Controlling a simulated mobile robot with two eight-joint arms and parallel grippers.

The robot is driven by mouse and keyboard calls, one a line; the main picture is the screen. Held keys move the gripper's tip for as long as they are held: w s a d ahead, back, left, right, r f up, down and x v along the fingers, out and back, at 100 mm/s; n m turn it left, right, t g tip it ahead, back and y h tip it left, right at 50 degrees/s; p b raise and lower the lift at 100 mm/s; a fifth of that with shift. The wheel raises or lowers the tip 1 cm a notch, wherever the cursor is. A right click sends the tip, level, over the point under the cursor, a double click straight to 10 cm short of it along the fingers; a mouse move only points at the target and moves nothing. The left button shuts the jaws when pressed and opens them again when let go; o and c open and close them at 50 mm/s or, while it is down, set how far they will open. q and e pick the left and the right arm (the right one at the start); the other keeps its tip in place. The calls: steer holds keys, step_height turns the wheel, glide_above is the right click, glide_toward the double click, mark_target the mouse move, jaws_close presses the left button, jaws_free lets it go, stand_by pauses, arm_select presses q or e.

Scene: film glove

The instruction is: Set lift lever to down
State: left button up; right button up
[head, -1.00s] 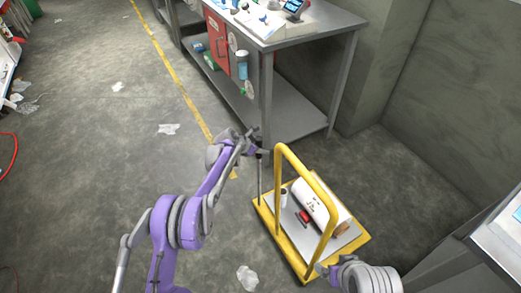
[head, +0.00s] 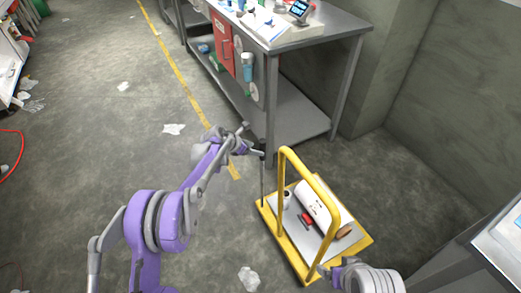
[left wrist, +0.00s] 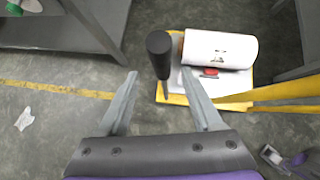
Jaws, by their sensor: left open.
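The lift lever (head: 262,182) is a thin upright dark rod at the left corner of a yellow-framed cart (head: 287,248). In the left wrist view its thick black grip (left wrist: 159,45) stands up in front of and between my fingers. My left gripper (head: 257,149) is at the lever's top; it also shows in the left wrist view (left wrist: 159,74), open, with a gap between each finger and the rod. My right gripper (head: 335,271) is low beside the cart's near right end, and its jaws are too unclear to judge.
A white roll (head: 316,203) and a small red item (head: 306,219) lie on the cart, under its yellow hoop handle (head: 301,168). A metal workbench (head: 304,47) stands just behind. The floor to the left is mostly clear.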

arm_select(q)
steer(key=v, duration=0.2)
steer(key=shift+s+a+r, duration=0.2)
steer(key=shift+r, duration=0.1)
